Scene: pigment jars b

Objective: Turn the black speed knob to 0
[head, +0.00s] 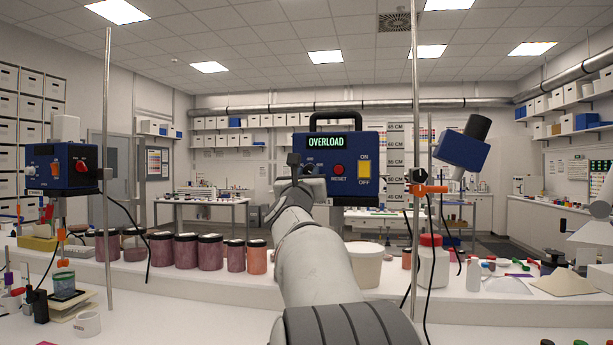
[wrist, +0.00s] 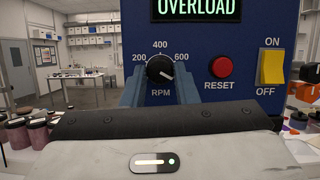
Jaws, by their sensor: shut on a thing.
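The black speed knob (wrist: 160,69) sits on the front of a blue stirrer box (head: 355,185), above the letters RPM. The marks 200, 400 and 600 show around it; I see no 0 mark. A white line on the knob seems to point to the lower right, past 600. My gripper (wrist: 160,75) has one blue-grey finger on each side of the knob and is shut on it. In the head view my gripper (head: 303,172) covers the knob. The display (head: 327,141) reads OVERLOAD.
Right of the knob are a red RESET button (wrist: 221,67) and a yellow ON/OFF rocker switch (wrist: 271,67). A metal rod (head: 415,120) stands right of the box. Lidded jars (head: 210,252) line the bench (head: 480,300) to the left, and a white bottle (head: 432,265) stands right.

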